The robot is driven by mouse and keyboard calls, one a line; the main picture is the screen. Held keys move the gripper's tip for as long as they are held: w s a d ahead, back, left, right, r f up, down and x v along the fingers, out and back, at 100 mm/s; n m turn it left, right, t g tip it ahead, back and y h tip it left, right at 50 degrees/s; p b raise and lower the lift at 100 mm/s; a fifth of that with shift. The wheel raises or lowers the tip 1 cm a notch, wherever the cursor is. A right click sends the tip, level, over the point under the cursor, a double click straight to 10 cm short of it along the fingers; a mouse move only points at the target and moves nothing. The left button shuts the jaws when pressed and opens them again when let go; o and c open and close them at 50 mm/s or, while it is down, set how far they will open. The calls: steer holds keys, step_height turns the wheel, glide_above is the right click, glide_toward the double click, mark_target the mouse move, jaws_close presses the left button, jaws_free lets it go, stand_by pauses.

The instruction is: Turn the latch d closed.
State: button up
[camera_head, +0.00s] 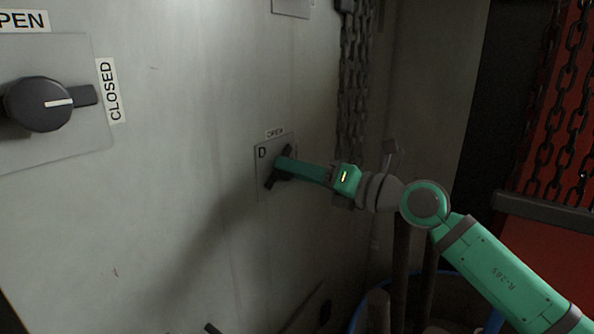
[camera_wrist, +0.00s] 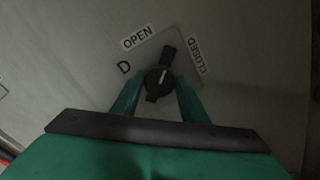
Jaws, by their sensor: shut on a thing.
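Latch D (camera_head: 272,183) is a dark round knob with a crossbar on a square plate (camera_head: 262,170) marked D on the pale wall. In the wrist view the latch (camera_wrist: 166,57) sits between my green fingers. Its bar and white mark point between the OPEN label (camera_wrist: 137,37) and the CLOSED label (camera_wrist: 195,57). My gripper (camera_head: 283,165) is shut on the knob, one finger on each side; it also shows in the wrist view (camera_wrist: 159,84). In the head view my fingers hide part of the knob, and the CLOSED label cannot be seen there.
A larger latch (camera_head: 38,104) on the near left wall has its white mark toward its own CLOSED label (camera_head: 113,90). Dark chains (camera_head: 355,70) hang right of plate D. A blue-rimmed container (camera_head: 357,318) stands below my arm. A red panel with chains (camera_head: 545,120) is at right.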

steer(key=shift+w+d+f+m, duration=0.1)
steer(key=shift+m, duration=1.95)
steer(key=shift+w+d+m, duration=0.1)
steer(key=shift+m, duration=1.95)
steer(key=o, duration=1.1)
steer(key=shift+s+a, duration=0.1)
steer(key=v, duration=1.1)
